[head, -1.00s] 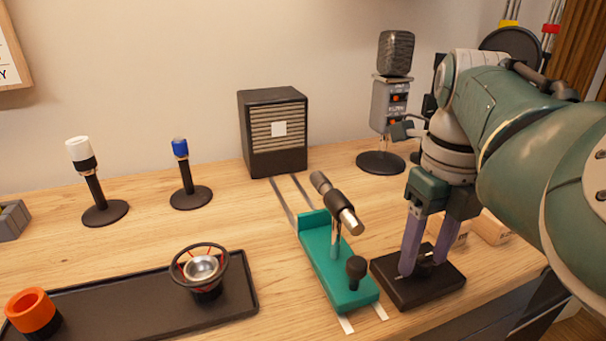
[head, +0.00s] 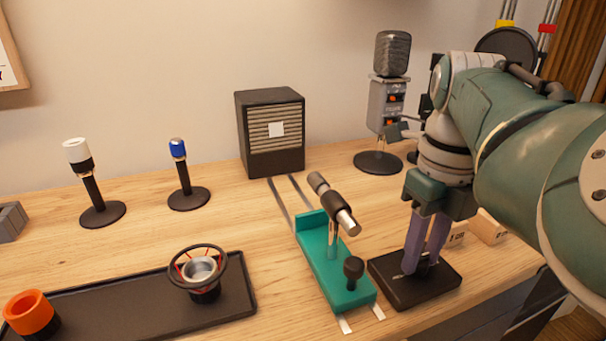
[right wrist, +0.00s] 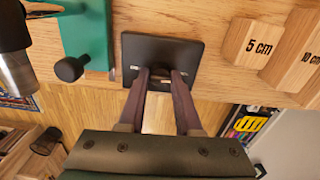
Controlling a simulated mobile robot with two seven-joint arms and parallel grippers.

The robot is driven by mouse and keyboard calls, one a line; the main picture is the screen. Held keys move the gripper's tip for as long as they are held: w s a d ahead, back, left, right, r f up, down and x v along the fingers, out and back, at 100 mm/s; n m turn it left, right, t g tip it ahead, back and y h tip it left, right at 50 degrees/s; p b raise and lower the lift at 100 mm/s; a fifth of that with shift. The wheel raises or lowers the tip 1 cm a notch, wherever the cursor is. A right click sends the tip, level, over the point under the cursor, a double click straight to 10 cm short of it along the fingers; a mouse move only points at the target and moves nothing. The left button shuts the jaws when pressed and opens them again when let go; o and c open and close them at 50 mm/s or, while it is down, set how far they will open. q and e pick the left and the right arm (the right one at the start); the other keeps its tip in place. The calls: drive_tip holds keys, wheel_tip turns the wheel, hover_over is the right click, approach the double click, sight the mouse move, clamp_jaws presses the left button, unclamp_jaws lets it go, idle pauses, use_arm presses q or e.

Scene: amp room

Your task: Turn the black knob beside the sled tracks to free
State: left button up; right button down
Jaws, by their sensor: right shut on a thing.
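The black knob sits on a dark square base (head: 395,288) just right of the sled tracks. It also shows in the right wrist view, where the base (right wrist: 190,50) lies under my fingertips. My right gripper (head: 416,268) points down and is shut on the knob (right wrist: 160,73), which is mostly hidden between its fingers. White marks show on the base. The teal sled (head: 325,262) carries a microphone (head: 334,205) and a small black handle (head: 353,270), and sits on the tracks (head: 281,203) left of the base. My left gripper is not in view.
A black speaker cabinet (head: 272,163) stands at the tracks' far end. Wooden blocks (right wrist: 254,46) lie right of the base. A dark tray (head: 120,308) is at front left. The table's front edge is close to the base.

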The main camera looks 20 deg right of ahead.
drive_tip(key=n+p, duration=0.2)
drive_tip(key=n, duration=0.1)
drive_tip(key=shift+r+p, duration=0.2)
drive_tip(key=shift+p, duration=0.15)
drive_tip(key=n+p, duration=0.2)
drive_tip(key=n, duration=0.2)
drive_tip(key=n+p, duration=0.1)
drive_tip(key=n, duration=0.3)
drive_tip(key=shift+f+n+p, duration=0.1)
drive_tip(key=shift+n+p, duration=0.2)
drive_tip(key=n+p, duration=0.1)
drive_tip(key=n, duration=0.4)
drive_tip(key=n+p, duration=0.1)
drive_tip(key=n, duration=0.8)
drive_tip(key=shift+n, duration=0.3)
drive_tip(key=n, duration=0.5)
drive_tip(key=shift+p, duration=0.35)
drive_tip(key=shift+n, duration=2.1)
